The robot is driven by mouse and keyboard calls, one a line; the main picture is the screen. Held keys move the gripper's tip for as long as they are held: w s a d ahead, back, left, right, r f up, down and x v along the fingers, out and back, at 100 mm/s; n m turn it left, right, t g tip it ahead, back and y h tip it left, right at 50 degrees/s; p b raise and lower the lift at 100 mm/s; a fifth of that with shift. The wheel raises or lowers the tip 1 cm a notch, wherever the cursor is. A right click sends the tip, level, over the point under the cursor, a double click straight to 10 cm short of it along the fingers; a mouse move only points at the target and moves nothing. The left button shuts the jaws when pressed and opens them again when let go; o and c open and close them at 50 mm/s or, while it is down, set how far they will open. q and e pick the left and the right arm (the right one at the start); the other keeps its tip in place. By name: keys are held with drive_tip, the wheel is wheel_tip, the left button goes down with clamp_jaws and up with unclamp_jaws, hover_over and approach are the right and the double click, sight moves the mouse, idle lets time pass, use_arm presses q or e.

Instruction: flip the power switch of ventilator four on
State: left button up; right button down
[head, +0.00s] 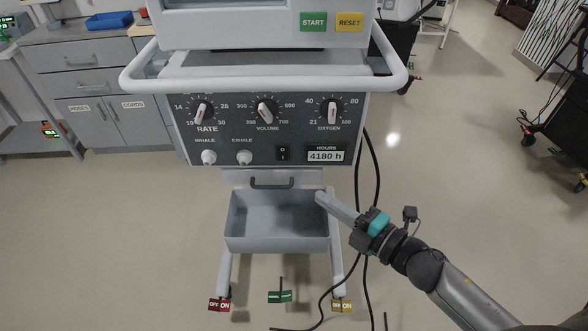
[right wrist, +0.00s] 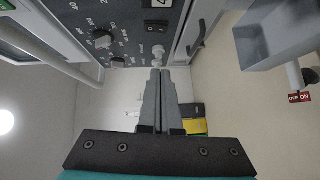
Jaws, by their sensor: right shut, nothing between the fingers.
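The ventilator (head: 270,125) stands in front of me; no number four is readable on it. Its small black rocker power switch (head: 283,152) sits low on the dark panel, left of the hours counter (head: 326,155). The switch also shows in the right wrist view (right wrist: 158,28); I cannot tell its position for sure. My right gripper (head: 320,197) is shut and empty, below and right of the switch and apart from it, in front of the grey bin's right side. Its fingers (right wrist: 160,75) point toward the panel's lower part. My left gripper is not in view.
White exhale (head: 244,157) and inhale (head: 209,157) ports stick out left of the switch. A grey bin (head: 276,244) hangs below the panel. Black cables (head: 371,190) run down at the right. A white handle rail (head: 265,86) crosses above the dials.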

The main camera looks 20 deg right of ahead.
drive_tip(key=shift+w+f, duration=0.1)
drive_tip(key=shift+f, duration=0.15)
